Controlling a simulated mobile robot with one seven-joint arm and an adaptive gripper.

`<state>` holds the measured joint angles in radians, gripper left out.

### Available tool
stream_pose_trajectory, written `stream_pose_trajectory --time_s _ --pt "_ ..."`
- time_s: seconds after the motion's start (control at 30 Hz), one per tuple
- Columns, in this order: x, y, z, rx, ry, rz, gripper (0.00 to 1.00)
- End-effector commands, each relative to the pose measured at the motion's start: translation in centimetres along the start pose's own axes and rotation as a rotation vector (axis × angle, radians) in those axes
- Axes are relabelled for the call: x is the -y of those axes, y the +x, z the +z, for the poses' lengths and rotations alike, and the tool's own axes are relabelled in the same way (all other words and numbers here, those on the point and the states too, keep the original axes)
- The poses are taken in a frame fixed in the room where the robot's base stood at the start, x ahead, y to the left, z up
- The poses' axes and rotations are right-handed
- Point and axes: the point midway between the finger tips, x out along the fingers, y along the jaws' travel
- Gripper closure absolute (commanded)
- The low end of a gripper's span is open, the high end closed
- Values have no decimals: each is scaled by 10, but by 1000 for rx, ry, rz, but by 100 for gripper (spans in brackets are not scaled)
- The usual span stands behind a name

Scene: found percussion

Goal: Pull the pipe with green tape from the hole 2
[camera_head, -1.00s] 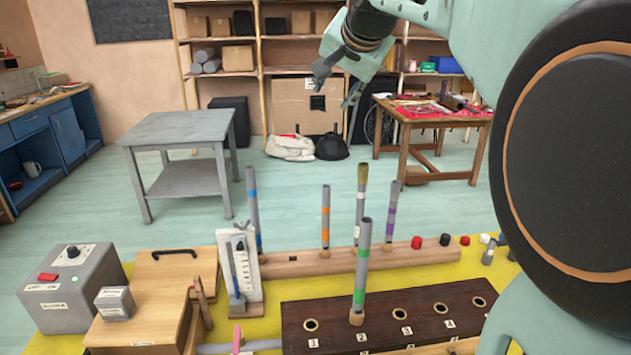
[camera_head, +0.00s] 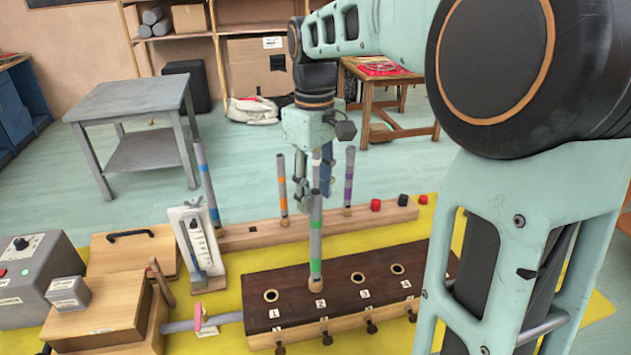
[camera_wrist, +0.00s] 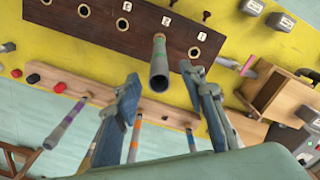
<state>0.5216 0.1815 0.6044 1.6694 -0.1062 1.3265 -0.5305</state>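The grey pipe with green tape (camera_head: 316,245) stands upright in hole 2 of the dark wooden block (camera_head: 262,318), with a light wooden collar at its base. In the wrist view the same pipe (camera_wrist: 159,62) shows its open top end, between and beyond the fingers. My gripper (camera_head: 316,195) hangs pointing down, just behind the pipe's upper part in the head view. In the wrist view my gripper (camera_wrist: 163,85) has its two blue-padded fingers spread apart with nothing between the pads. I cannot tell the exact height gap to the pipe top.
Behind the block, a light wooden rack (camera_head: 240,236) holds several upright pipes, among them orange-taped (camera_head: 282,190) and purple-taped (camera_head: 349,180) ones. A white gauge board (camera_head: 195,240) stands to the left. Holes 1 (camera_head: 270,296), 3 (camera_head: 357,277) and 4 (camera_head: 397,269) look empty.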

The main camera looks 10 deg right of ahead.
Motion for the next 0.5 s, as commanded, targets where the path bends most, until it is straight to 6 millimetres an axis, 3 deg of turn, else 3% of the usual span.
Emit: stream_pose_trajectory --time_s 0.3,0.5 --pt "0 59 0 1 3 -2 62" --pt "0 84 0 -1 2 -1 62"
